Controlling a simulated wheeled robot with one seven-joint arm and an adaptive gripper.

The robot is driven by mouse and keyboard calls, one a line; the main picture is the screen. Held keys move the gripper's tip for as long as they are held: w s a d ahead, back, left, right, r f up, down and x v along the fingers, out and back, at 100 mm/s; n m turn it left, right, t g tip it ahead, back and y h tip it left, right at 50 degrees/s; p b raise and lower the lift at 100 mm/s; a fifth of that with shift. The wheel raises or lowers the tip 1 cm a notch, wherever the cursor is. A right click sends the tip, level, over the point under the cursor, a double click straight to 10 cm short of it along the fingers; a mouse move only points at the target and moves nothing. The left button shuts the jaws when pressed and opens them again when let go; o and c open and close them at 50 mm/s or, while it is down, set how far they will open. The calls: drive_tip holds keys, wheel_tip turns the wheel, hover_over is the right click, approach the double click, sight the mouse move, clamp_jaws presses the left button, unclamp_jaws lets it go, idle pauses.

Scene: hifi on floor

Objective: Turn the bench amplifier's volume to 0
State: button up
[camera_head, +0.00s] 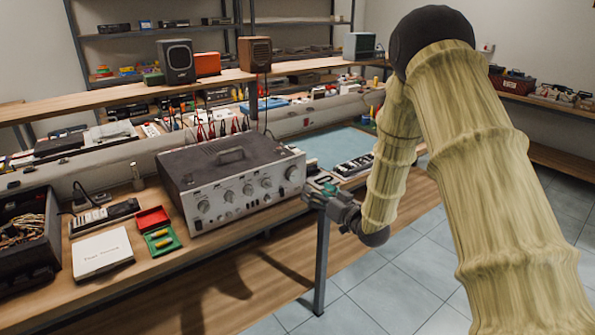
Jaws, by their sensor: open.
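The bench amplifier (228,178) is a dark-topped box with a silver front panel, standing on the wooden workbench (190,254). Its front carries several round knobs and small switches. The largest knob (292,173) is at the right end of the panel; the pointer marks are too small to read. My gripper (312,193) is open and empty, just right of the amplifier's right front corner, close to the large knob. I cannot tell whether it touches the panel. My arm comes down from the upper right.
A white box (102,252), red tray (152,218) and green tray (162,241) lie left of the amplifier. A dark bin of wires (27,240) stands at far left. Red and black leads (212,130) rise behind the amplifier. Tiled floor (400,290) is open in front of the bench.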

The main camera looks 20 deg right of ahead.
sight(296, 177)
drive_tip(key=p+x, duration=0.1)
drive_tip(key=x, duration=0.9)
drive_tip(key=shift+w+a, duration=0.15)
drive_tip(key=shift+w, duration=0.2)
drive_tip(key=c, duration=1)
